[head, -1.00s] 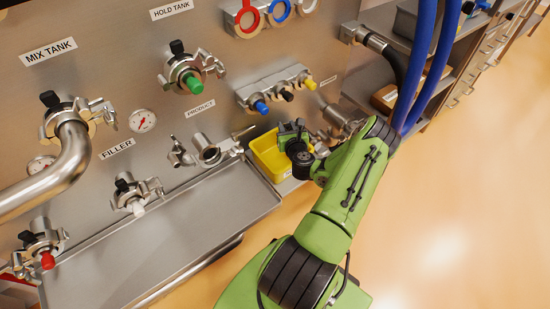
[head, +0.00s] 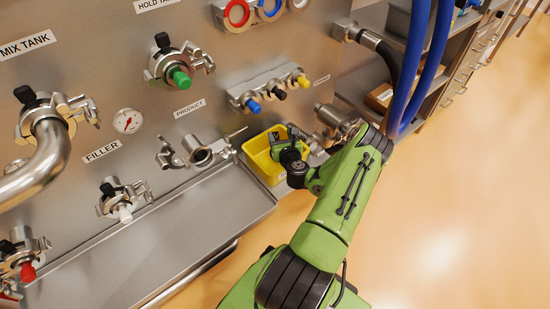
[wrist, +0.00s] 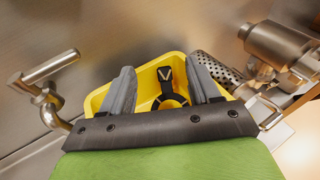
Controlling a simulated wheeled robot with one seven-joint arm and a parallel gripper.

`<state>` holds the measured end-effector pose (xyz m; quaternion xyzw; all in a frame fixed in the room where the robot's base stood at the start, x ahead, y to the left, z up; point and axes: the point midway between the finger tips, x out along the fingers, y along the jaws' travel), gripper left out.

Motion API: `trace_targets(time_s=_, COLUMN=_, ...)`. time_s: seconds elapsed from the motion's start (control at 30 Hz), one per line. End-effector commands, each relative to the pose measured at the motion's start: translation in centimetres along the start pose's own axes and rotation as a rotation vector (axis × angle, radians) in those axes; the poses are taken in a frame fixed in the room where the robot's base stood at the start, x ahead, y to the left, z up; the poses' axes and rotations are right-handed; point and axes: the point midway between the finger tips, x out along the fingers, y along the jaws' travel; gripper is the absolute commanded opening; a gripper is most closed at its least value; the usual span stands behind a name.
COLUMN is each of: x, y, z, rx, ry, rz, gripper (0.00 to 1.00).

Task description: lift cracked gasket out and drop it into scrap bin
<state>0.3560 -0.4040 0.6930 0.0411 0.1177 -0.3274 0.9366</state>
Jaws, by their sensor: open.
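The yellow scrap bin (head: 257,157) hangs low at the panel's right end, and its wall fills the middle of the wrist view (wrist: 94,102). My gripper (wrist: 160,66) is open over the bin, its two grey fingers apart. A black ring with a broad tab (wrist: 165,76), apparently the gasket, shows inside the bin, between the fingers in the picture and apart from both. Its lower part is hidden by my gripper body, and I cannot make out a crack. The product port (head: 200,152) stands open with its clamp swung aside. In the head view my gripper (head: 294,140) partly covers the bin.
A steel drip tray (head: 190,225) runs along the panel left of the bin. A perforated metal cylinder (wrist: 217,72) and a steel pipe fitting (wrist: 275,45) stand close right of the bin. Blue hoses (head: 412,65) hang behind my arm. The floor at right is clear.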

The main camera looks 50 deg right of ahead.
Motion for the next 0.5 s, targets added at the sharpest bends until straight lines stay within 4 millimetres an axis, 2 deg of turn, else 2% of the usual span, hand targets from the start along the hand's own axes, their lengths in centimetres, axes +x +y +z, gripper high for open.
trace_targets(time_s=0.17, x=-1.4, y=0.0, z=-0.2, rx=0.005, ry=0.005, rz=0.002, gripper=0.61)
trace_targets(time_s=0.5, x=-7.9, y=0.0, z=-0.1, rx=0.016, ry=0.005, rz=-0.001, gripper=0.61)
